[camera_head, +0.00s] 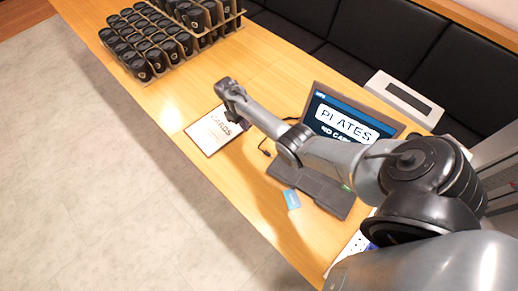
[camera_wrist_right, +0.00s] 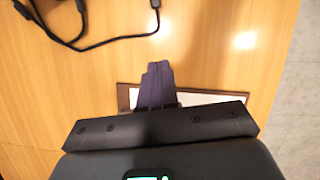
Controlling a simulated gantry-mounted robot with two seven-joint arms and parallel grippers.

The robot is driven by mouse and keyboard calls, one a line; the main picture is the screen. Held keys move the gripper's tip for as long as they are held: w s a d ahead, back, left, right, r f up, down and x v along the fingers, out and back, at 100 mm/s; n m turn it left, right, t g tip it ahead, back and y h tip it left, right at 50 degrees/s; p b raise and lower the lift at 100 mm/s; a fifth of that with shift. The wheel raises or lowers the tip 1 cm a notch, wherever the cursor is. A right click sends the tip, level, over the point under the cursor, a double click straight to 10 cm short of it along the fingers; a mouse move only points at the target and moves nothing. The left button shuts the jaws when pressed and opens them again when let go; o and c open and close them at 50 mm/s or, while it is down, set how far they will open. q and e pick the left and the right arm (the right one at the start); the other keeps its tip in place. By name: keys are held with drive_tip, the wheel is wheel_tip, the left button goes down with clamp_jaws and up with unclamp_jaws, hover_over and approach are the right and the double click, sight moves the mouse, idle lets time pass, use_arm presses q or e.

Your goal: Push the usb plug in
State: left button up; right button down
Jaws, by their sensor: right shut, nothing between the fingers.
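A thin black cable lies on the wooden table beside the laptop (camera_head: 340,122). Its dark end (camera_head: 265,152), which may be the usb plug, is too small to make out. My right gripper (camera_head: 243,124) is over the edge of the card board on the table, left of the cable. In the right wrist view its fingers (camera_wrist_right: 158,66) are together and empty, apart from the cable. My left gripper is not in view.
A white, brown-edged board (camera_head: 209,134) lies under my right gripper. A blue card (camera_head: 292,199) lies in front of the laptop. Racks of black cups (camera_head: 150,40) stand at the far left. A white device (camera_head: 403,98) stands behind the laptop. The table between racks and board is clear.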

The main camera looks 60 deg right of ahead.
sight(255, 148)
drive_tip(key=b+x, duration=0.6)
drive_tip(key=x, duration=0.5)
drive_tip(key=shift+w+a+f+b, duration=0.1)
drive_tip(key=shift+b, duration=0.3)
drive_tip(key=s+r+p, duration=0.1)
drive_tip(key=s+p, duration=0.1)
drive_tip(key=p, duration=0.1)
drive_tip(key=shift+s+a+r, duration=0.1)
drive_tip(key=shift+r, duration=0.1)
drive_tip(key=shift+s+f, duration=0.15)
drive_tip(key=shift+s, duration=0.5)
drive_tip(key=shift+s+p, duration=0.2)
drive_tip(key=shift+p, duration=0.1)
drive_tip(key=shift+f, duration=0.1)
